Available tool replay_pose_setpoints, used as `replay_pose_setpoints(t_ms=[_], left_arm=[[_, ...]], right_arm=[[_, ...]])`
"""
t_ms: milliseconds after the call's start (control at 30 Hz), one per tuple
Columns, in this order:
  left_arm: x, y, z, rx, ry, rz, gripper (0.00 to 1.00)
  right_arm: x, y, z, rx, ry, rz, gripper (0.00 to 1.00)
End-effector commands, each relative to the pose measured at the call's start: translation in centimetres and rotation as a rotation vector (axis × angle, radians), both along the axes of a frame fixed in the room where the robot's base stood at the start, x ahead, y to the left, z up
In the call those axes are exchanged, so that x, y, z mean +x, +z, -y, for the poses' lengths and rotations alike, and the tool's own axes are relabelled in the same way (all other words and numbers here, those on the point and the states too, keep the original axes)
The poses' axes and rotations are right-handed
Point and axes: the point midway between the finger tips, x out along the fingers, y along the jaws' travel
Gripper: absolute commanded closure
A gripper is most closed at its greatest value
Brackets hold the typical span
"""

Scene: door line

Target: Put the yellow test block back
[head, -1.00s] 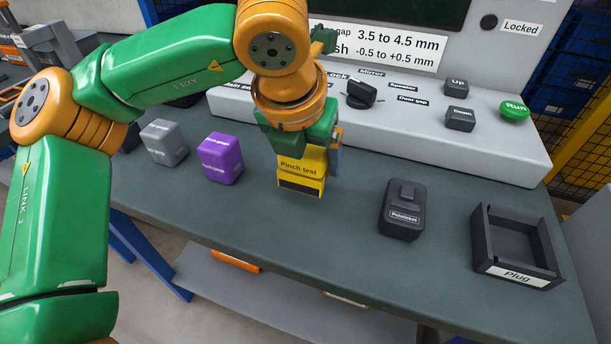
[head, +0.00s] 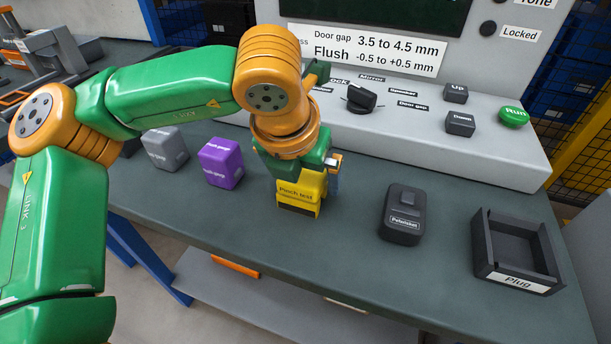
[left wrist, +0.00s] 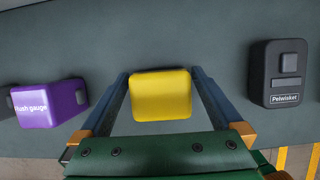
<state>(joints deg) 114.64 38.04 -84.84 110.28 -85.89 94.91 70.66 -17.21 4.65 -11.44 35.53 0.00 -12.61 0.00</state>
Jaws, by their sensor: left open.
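The yellow test block (head: 297,195), marked "Pinch test", appears to stand upright on the grey-green bench top. My left gripper (head: 310,180) is above and around it, with its fingers pointing down. In the left wrist view the yellow block (left wrist: 160,97) sits between the two blue fingers of the left gripper (left wrist: 160,76). The fingers are open, with a narrow gap on each side of the block. The gripper hides the block's upper part in the head view. My right gripper is not in view.
A purple flush gauge (head: 221,163) and a grey gauge block (head: 166,149) stand to the left. A dark "Pelwisket" device (head: 402,214) and an open "Plug" tray (head: 484,252) are to the right. A console (head: 440,150) with knob and buttons runs behind. Bare bench lies between block and device.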

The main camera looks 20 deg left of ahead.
Motion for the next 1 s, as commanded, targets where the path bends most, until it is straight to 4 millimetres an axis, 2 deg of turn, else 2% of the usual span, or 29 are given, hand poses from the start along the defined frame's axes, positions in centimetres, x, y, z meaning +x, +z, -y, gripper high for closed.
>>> replay_pose_setpoints(t_ms=[200, 400, 533, 900, 967, 1000], left_arm=[[-2.3, 5.8, 0.0, -0.003, -0.002, 0.005, 0.00], [-3.9, 9.6, -0.1, 0.000, -0.002, 0.003, 0.00], [-4.3, 10.3, -0.1, 0.001, -0.004, 0.001, 0.00], [-4.3, 10.3, -0.1, 0.000, -0.003, 0.000, 0.00], [-4.3, 11.3, -0.1, 0.000, -0.003, 0.000, 0.00], [-4.3, 12.8, -0.1, 0.000, -0.003, 0.001, 0.00]], right_arm=[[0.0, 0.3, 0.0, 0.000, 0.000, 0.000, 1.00], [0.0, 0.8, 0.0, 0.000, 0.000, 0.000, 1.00], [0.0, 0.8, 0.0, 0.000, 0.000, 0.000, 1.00], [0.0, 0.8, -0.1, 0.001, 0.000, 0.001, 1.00], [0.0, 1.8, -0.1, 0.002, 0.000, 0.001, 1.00], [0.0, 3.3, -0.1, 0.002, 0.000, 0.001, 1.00]])
